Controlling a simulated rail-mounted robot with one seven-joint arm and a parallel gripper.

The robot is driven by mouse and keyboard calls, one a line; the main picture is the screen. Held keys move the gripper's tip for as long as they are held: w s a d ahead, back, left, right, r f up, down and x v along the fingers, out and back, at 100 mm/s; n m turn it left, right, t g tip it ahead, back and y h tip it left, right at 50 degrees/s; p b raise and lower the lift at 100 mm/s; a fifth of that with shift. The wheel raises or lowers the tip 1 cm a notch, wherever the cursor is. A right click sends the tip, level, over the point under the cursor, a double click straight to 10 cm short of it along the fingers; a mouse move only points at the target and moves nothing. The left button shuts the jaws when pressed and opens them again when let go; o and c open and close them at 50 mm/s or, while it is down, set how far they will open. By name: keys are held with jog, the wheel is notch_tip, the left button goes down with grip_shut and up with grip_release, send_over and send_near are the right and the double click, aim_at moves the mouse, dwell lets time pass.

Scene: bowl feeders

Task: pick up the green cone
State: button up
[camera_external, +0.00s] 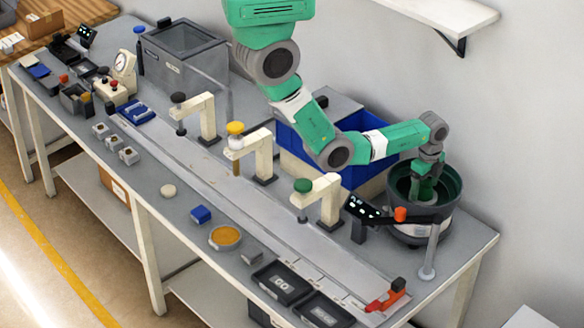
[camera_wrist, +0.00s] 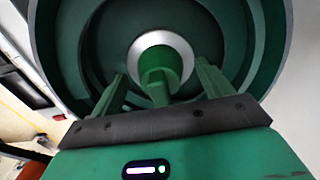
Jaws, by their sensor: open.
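The green cone (camera_wrist: 160,68) shows in the wrist view at the middle of a dark green bowl, with a pale ring around its base. My gripper (camera_wrist: 163,85) is open, with one green finger on each side of the cone; I cannot tell whether either finger touches it. In the external view my gripper (camera_external: 427,190) reaches down into the bowl feeder (camera_external: 447,219) at the right end of the bench. There the cone is hard to tell apart from the gripper and the bowl.
The bowl wall surrounds my gripper closely. A blue bin (camera_external: 362,177) stands left of the feeder. A post with a green knob (camera_external: 303,186), a small dark panel (camera_external: 362,207) and an orange-topped arm (camera_external: 401,214) are near the bowl. A red-orange part (camera_external: 387,296) lies at the front.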

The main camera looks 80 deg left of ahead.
jog(key=shift+f, duration=0.3)
jog(key=c, duration=1.1)
jog(key=shift+r, duration=0.1)
